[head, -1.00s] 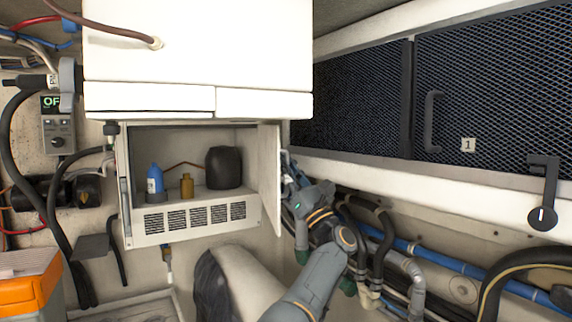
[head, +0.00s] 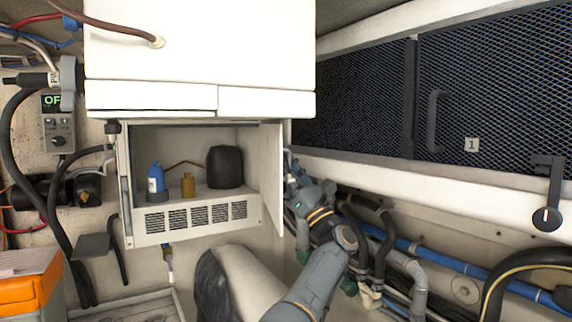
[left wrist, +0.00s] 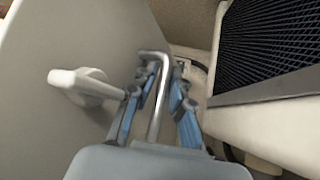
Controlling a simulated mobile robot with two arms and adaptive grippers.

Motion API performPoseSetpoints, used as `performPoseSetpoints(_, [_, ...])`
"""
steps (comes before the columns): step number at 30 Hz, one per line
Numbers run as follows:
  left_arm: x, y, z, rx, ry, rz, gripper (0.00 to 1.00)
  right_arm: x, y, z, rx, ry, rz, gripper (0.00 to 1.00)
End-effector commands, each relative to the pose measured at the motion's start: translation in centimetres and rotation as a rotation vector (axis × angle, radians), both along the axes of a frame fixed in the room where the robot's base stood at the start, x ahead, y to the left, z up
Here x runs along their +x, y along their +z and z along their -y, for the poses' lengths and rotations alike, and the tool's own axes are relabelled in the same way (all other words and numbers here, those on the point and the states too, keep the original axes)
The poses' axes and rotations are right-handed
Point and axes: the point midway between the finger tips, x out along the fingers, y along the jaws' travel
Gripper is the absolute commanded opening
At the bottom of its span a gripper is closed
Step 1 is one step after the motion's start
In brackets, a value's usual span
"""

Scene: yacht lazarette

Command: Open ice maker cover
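The ice maker (head: 140,230) is a white box with vent slots, under a larger white cabinet. Its cover (head: 271,185) stands swung out at the box's right side, leaving the front open. In the left wrist view the cover (left wrist: 60,45) fills the left, with a pale knob-like latch (left wrist: 88,86) on it. My left gripper (head: 291,165) is on the cover's outer side, partly hidden by it. In the left wrist view its blue fingers (left wrist: 163,75) stand apart on both sides of a bent metal bar handle (left wrist: 156,105), with gaps visible. My right gripper is not in view.
Inside the box are a blue bottle (head: 155,178), a yellow-brown bottle (head: 188,186) and a black container (head: 225,167). Hoses and blue pipes (head: 420,255) run close to my left arm at the right. A mesh-fronted locker (head: 490,85) is above them.

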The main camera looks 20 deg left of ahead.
Motion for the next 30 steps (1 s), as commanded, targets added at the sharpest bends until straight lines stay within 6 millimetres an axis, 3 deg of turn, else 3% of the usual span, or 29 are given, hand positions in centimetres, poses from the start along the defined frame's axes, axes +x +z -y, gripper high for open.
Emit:
performPoseSetpoints(18, [-3.2,-7.7,6.4,-0.003,-0.001,-0.005,0.20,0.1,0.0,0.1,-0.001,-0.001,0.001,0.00])
performPoseSetpoints(30, [-3.6,-8.5,7.0,-0.003,0.001,-0.004,0.20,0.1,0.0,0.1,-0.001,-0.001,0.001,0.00])
